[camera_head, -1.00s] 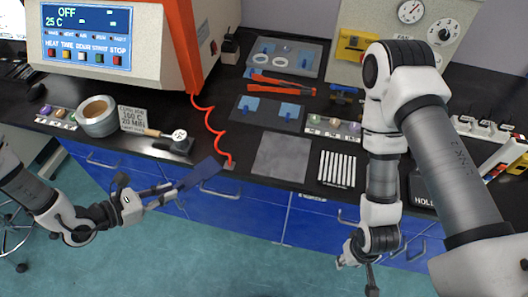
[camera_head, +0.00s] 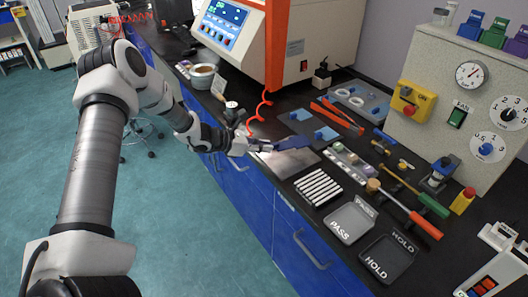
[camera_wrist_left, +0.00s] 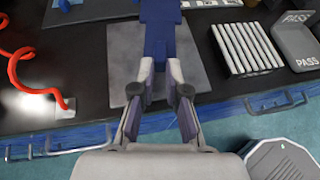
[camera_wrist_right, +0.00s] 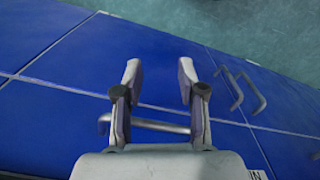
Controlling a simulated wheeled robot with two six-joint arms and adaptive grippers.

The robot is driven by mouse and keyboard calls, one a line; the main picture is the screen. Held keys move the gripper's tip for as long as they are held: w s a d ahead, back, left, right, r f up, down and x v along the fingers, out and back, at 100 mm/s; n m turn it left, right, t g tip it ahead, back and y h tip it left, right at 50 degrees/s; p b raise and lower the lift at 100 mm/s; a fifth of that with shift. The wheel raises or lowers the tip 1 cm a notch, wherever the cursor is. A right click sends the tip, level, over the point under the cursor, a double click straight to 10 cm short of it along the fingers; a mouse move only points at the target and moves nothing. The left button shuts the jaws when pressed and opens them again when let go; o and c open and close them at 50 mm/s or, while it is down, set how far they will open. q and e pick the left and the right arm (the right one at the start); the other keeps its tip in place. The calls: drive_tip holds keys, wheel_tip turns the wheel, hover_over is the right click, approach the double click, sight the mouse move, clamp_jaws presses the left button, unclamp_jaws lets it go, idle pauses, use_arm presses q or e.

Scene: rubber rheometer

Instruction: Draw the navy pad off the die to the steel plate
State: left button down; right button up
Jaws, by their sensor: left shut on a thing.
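My left gripper (camera_head: 252,146) is shut on the navy pad (camera_head: 293,143). In the left wrist view, the navy pad (camera_wrist_left: 160,28) sticks out forward from between the fingertips (camera_wrist_left: 161,72). It is over the grey steel plate (camera_wrist_left: 122,62), covering part of it; I cannot tell whether they touch. The steel plate (camera_head: 290,163) lies near the bench's front edge in the head view. My right gripper shows only in its wrist view (camera_wrist_right: 160,78); its fingers are apart and empty, in front of the blue cabinet. I cannot make out the die.
A rack of white strips (camera_head: 318,188) and the PASS tray (camera_head: 350,222) and HOLD tray (camera_head: 388,260) lie right of the plate. A tray with blue pieces (camera_head: 308,126) is behind it. A red coiled cord (camera_head: 262,110) hangs from the orange-framed machine (camera_head: 250,40) at left.

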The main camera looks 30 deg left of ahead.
sight(261, 164)
use_arm(q)
drive_tip(key=shift+w+a, duration=0.3)
drive_tip(key=shift+a, duration=0.45)
drive_tip(key=shift+d+r, duration=0.2)
drive_tip(key=shift+d, duration=0.05)
drive_tip(key=shift+s+a+f+b, duration=0.15)
drive_tip(key=shift+f+b, duration=0.1)
drive_tip(key=shift+b, duration=0.3)
wheel_tip(261, 164, down, 5)
drive_tip(key=b, duration=0.5)
drive_tip(key=shift+f+b, duration=0.1)
drive_tip(key=shift+b, duration=0.2)
drive_tip(key=c, duration=1.1)
unclamp_jaws()
